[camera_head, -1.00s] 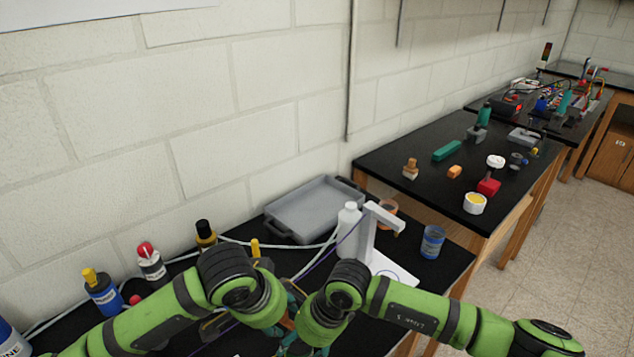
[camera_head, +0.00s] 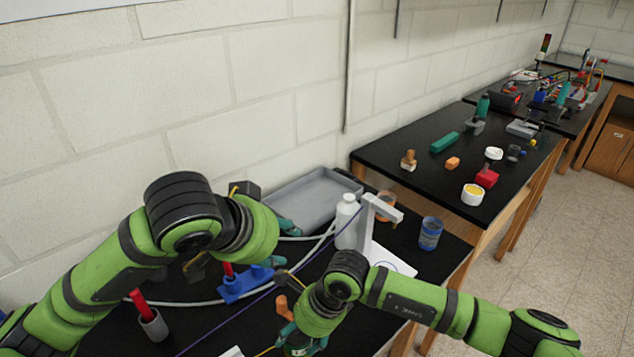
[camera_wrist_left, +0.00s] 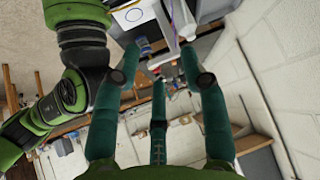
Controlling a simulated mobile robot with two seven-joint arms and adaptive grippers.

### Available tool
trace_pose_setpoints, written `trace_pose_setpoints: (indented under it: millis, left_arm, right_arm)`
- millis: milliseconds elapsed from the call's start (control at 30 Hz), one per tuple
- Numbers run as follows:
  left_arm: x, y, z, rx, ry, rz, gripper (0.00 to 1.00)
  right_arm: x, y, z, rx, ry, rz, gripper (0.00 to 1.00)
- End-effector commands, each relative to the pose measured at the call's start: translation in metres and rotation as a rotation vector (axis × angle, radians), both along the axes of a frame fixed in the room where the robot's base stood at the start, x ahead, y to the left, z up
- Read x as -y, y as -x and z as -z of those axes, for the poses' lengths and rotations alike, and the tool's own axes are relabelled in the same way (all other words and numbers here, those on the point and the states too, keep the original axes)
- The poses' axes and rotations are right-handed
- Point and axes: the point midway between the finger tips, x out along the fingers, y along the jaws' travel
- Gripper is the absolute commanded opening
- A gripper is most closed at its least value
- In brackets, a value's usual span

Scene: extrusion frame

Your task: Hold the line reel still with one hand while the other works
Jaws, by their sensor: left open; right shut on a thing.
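My left gripper (camera_head: 282,238) is raised over the left half of the near bench, fingers toward the grey tray. In the left wrist view its teal fingers (camera_wrist_left: 160,65) are spread, with nothing between them. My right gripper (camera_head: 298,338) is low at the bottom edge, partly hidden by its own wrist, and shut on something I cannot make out. An orange piece (camera_head: 283,306) shows beside it. A thin purple line (camera_head: 235,317) runs slantwise over the bench toward the white stand. I cannot clearly identify the line reel.
A blue holder (camera_head: 245,284) with a red-handled item and a grey cup (camera_head: 153,325) stand left. A grey tray (camera_head: 312,198), white bottle (camera_head: 346,222), white stand (camera_head: 383,208) and blue jar (camera_head: 430,233) stand at the back. A pale cable crosses the bench.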

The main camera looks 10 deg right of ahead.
Motion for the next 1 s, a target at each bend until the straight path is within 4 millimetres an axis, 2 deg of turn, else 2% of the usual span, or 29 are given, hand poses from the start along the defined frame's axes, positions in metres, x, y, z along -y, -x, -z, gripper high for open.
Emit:
trace_pose_setpoints:
  millis: [200, 500, 800, 1000]
  left_arm:
    - [0.018, -0.028, -0.029, 0.17, 0.06, 0.032, 0.43]
    - [0.039, -0.059, -0.076, 0.422, 0.114, 0.085, 0.43]
    - [0.057, -0.078, -0.13, 0.696, 0.139, 0.152, 0.43]
    - [0.067, -0.083, -0.162, 0.861, 0.136, 0.197, 0.43]
  right_arm:
    - [0.001, 0.001, 0.002, -0.002, 0.004, 0.001, 0.25]
    - [0.001, 0.001, 0.002, -0.002, 0.003, 0.001, 0.25]
    - [0.001, 0.001, 0.002, -0.002, 0.003, 0.001, 0.25]
    - [0.001, 0.001, 0.002, -0.002, 0.003, 0.001, 0.25]
